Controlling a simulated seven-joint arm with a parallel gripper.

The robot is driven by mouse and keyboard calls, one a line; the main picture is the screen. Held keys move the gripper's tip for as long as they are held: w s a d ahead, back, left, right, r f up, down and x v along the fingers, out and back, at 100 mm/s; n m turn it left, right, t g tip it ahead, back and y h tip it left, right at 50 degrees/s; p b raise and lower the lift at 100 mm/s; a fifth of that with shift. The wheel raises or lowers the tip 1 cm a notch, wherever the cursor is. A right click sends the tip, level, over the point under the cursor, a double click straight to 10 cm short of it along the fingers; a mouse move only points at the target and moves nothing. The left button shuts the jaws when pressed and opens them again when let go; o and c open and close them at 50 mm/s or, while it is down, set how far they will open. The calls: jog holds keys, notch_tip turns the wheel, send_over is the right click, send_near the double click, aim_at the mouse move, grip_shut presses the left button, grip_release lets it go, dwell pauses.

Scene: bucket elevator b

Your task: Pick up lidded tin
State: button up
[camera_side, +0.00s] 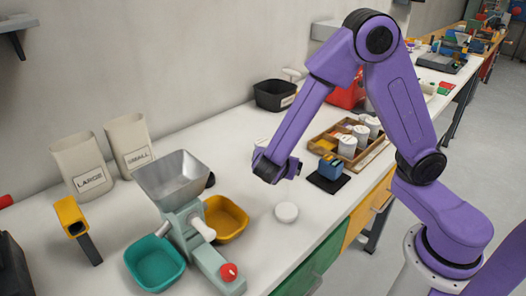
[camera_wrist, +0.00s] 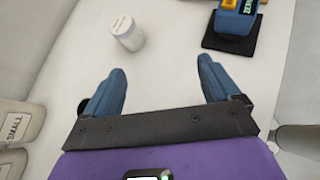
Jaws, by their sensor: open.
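A small white tin with a pale lid (camera_wrist: 126,32) stands upright on the bench in the wrist view, ahead of my fingers and left of centre. In the side view a white shape (camera_side: 260,142), apparently this tin, shows just behind my gripper and is mostly hidden. My gripper (camera_side: 276,168) hangs above the white bench. In the wrist view its blue fingers (camera_wrist: 162,70) are spread wide with nothing between them. They are apart from the tin.
A blue device (camera_side: 329,166) on a black pad stands right of my gripper, near a wooden tray (camera_side: 325,144) of white canisters. A round white object (camera_side: 286,212) lies on the bench nearer the camera. A grinder with a metal hopper (camera_side: 171,178) and yellow bin (camera_side: 227,222) stand left.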

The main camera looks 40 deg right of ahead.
jog(key=w+a+f+n+t, duration=0.2)
jog(key=w+n, duration=0.1)
jog(key=w, duration=0.2)
jog(key=shift+h, duration=0.4)
jog(key=x, duration=1.8)
jog(key=shift+w+a+r, duration=0.1)
jog(key=shift+w+r, duration=0.05)
jog(key=shift+r, duration=0.05)
jog(key=c, duration=1.2)
jog(key=shift+r, duration=0.15)
